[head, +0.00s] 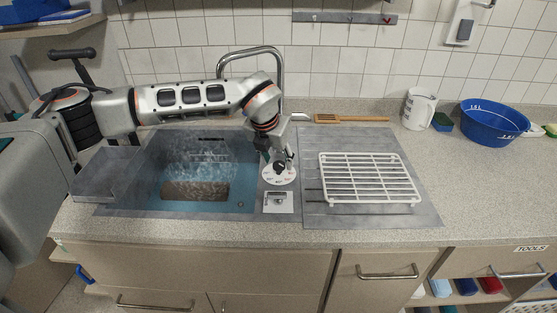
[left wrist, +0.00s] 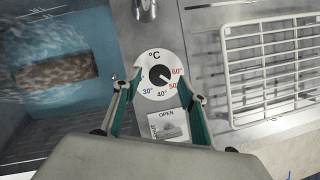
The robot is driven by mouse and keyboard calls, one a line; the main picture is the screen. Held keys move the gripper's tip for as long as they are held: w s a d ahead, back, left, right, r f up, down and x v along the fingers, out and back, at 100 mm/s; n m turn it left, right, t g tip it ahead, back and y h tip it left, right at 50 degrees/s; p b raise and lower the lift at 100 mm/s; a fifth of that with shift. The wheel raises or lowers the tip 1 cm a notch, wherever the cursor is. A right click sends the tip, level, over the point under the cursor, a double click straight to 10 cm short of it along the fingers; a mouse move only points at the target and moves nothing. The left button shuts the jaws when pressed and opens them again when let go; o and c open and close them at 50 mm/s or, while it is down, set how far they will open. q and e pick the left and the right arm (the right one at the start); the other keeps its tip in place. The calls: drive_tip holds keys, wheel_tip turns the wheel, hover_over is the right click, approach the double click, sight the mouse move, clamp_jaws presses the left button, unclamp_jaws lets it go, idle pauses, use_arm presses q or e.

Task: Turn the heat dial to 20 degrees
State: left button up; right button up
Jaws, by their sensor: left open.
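The heat dial (head: 279,175) is a white disc with a black knob on the strip between sink and drainer. In the left wrist view the dial (left wrist: 149,89) shows "°C" with 30° and 40° in dark print and 50 and 60° in red. A 20 mark is not visible; the left finger covers part of the disc's left edge. The black knob (left wrist: 160,75) has a small light mark at its lower right. My left gripper (head: 277,158) is open above the dial. Its green-sided fingers (left wrist: 157,88) stand either side of the disc, apart from the knob. My right gripper is out of view.
A water-filled sink (head: 150,190) with a brown block lies left of the dial. A tap (head: 281,75) arches behind my arm. A white rack (head: 370,180) stands on the drainer at right. A small plate marked "OPEN" (left wrist: 168,125) sits in front of the dial.

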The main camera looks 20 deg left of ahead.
use_arm(q)
drive_tip(key=shift+w+f, duration=0.25)
drive_tip(key=shift+f, duration=0.3)
drive_tip(key=shift+w+f, duration=0.15)
drive_tip(key=shift+f, duration=0.25)
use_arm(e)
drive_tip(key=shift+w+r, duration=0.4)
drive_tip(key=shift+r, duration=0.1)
use_arm(q)
drive_tip(key=c, duration=1.1)
